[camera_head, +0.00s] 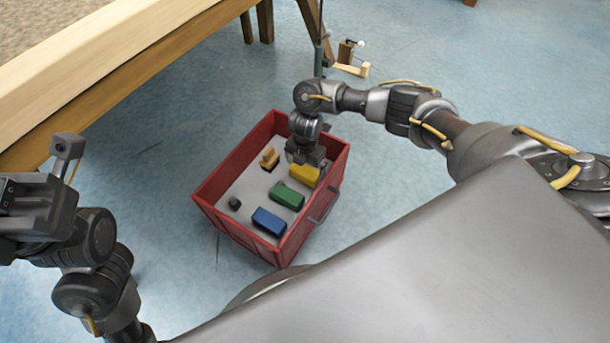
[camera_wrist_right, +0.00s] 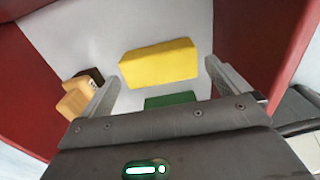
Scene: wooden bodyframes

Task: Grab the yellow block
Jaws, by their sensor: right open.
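The yellow block (camera_head: 304,175) lies on the grey floor of a red bin (camera_head: 216,232), near the bin's right wall. It shows whole in the right wrist view (camera_wrist_right: 160,64). My right gripper (camera_head: 306,158) reaches into the bin over the yellow block and hides part of it in the head view. In the right wrist view its two fingers (camera_wrist_right: 162,72) are spread apart, one on each side of the block, with nothing held. My left gripper (camera_head: 32,205) is at the left edge of the head view, away from the bin; its fingers cannot be made out.
A green block (camera_head: 287,195) lies beside the yellow one, and a blue block (camera_head: 269,221) beyond it. A wooden piece with a dark part (camera_head: 270,158) and a small dark object (camera_head: 234,203) are also in the bin. A wooden table (camera_head: 130,60) stands at upper left.

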